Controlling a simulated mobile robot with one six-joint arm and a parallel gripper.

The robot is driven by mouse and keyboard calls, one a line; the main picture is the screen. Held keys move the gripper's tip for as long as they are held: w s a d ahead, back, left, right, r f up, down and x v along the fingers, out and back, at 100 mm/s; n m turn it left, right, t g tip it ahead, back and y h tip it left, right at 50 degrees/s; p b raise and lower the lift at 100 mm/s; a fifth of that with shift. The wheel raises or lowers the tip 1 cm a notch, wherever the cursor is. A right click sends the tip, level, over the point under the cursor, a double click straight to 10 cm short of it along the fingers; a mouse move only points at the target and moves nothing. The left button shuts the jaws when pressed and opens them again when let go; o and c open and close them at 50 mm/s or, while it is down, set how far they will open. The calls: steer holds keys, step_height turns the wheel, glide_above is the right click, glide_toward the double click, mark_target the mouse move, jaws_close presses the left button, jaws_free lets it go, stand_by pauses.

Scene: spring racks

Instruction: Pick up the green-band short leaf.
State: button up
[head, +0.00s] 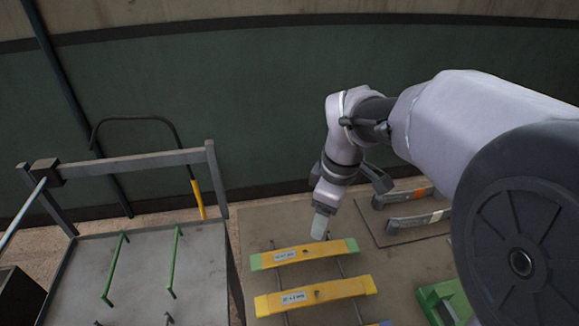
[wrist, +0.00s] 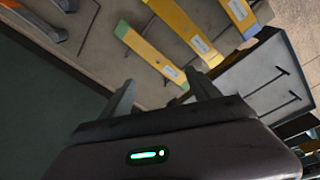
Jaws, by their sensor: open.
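The green-band short leaf (head: 308,253) is a yellow bar with green ends and a pale label. It lies across thin rods on the brown bench top, the farthest of the yellow bars. It also shows in the wrist view (wrist: 150,52), running diagonally at upper middle. My gripper (head: 321,228) is above and just behind this leaf in the head view, apart from it as far as I can tell. In the wrist view my open gripper (wrist: 160,88) has nothing between its two fingers, and the leaf's near green end shows by the right finger.
Grey leaves with an orange band (head: 408,196) and a pale band (head: 418,220) lie on the right.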

steer(key=w+a+f+n+g+p, duration=0.1)
steer(key=w+a+f+n+p, duration=0.2)
steer(key=w+n, duration=0.3)
steer(key=n+b, duration=0.1)
steer(key=b, duration=0.4)
glide_above(306, 251)
steer(key=shift+h, duration=0.4)
steer(key=f, duration=1.2)
steer(key=shift+d, duration=0.25)
steer(key=f, duration=0.2)
steer(key=f+b, duration=0.2)
steer(key=f, duration=0.1)
steer(key=shift+a+f, duration=0.35)
steer(key=shift+r, duration=0.15)
jaws_close()
